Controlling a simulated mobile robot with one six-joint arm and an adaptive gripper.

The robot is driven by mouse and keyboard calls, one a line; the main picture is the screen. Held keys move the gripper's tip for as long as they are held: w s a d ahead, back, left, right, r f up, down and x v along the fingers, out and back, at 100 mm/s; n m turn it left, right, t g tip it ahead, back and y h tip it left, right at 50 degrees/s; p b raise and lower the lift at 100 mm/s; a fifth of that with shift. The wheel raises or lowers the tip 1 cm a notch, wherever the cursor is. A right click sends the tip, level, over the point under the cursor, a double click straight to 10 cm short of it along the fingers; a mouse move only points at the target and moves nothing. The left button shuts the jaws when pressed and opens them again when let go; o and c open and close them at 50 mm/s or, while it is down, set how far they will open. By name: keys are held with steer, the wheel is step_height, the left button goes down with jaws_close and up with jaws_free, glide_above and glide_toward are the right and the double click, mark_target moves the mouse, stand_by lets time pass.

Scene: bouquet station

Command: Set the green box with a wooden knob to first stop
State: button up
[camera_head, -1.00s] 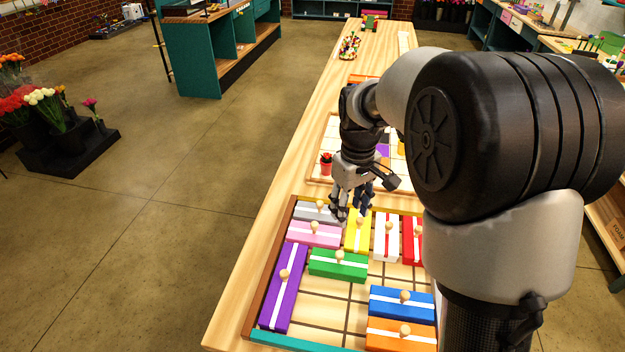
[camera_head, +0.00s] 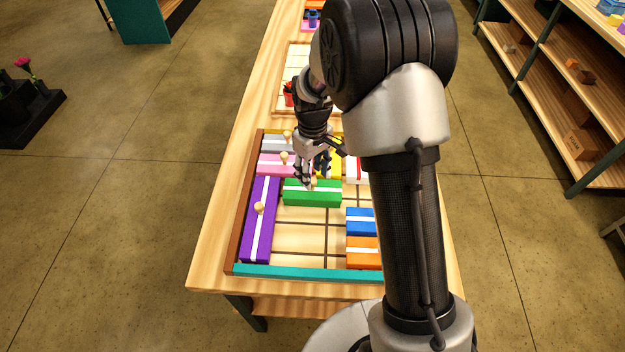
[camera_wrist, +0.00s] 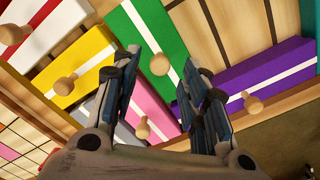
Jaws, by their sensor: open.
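The green box (camera_head: 312,198) has a white stripe and lies crosswise in the wooden tray, just right of the upright purple box. Its round wooden knob (camera_wrist: 159,64) shows in the wrist view, ahead of the fingertips and apart from them. My gripper (camera_head: 312,178) is open and empty above the far edge of the green box. In the wrist view the gripper (camera_wrist: 160,75) has its fingers spread, with the knob between their lines. In the head view the fingers partly hide the knob.
Around it lie a purple box (camera_head: 260,225), a pink box (camera_head: 270,168), a grey box (camera_head: 275,146), a yellow box (camera_wrist: 82,70), and blue (camera_head: 361,226) and orange boxes (camera_head: 362,257). Bare tray floor (camera_head: 305,235) lies on the near side of the green box. The teal tray edge (camera_head: 300,273) bounds the front.

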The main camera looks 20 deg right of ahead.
mark_target(313, 189)
steer(key=shift+f, duration=1.4)
steer(key=shift+c, duration=0.2)
jaws_close()
